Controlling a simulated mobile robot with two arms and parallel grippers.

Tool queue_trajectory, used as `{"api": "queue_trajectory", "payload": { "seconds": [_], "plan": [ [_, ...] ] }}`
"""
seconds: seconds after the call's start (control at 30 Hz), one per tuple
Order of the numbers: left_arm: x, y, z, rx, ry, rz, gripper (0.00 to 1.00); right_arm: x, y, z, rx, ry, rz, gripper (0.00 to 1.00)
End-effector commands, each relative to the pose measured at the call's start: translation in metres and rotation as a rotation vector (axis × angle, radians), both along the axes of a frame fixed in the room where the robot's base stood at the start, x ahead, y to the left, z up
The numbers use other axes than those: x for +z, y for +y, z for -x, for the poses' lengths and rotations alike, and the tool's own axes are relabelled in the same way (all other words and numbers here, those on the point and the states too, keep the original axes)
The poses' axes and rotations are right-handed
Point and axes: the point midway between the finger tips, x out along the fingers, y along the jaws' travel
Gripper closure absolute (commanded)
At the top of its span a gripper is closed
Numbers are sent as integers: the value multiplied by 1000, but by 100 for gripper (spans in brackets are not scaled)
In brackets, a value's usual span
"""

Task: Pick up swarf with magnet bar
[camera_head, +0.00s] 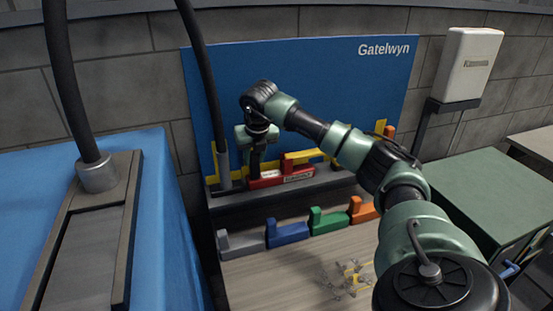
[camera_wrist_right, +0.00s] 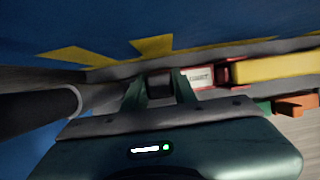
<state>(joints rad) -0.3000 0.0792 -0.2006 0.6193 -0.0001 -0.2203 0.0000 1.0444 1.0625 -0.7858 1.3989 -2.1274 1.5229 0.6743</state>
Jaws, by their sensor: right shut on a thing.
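The magnet bar is a red block with a white label (camera_head: 297,178), lying along the grey ledge at the foot of the blue panel. My right gripper (camera_head: 257,166) points down at the bar's left end. In the wrist view its two fingers (camera_wrist_right: 160,87) are closed around a dark upright part at that end. Swarf (camera_head: 348,280), small grey and yellowish bits, lies scattered on the light table in front, partly beside my right arm. My left gripper is not in view.
A dark hose rises at left. The table left of the swarf is clear.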

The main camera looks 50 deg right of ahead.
Motion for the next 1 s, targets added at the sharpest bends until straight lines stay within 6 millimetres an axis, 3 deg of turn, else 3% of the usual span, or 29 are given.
{"api": "queue_trajectory", "payload": {
  "seconds": [0.33,0.53,0.67,1.0],
  "plan": [
    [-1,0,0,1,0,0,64,3,0,-1,-1,-2,0,100],
    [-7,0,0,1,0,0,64,23,0,-1,-1,-6,-1,100],
    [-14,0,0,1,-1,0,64,54,0,-2,0,-10,-1,100],
    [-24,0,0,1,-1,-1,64,154,1,-1,1,-8,-1,100]
  ]
}}
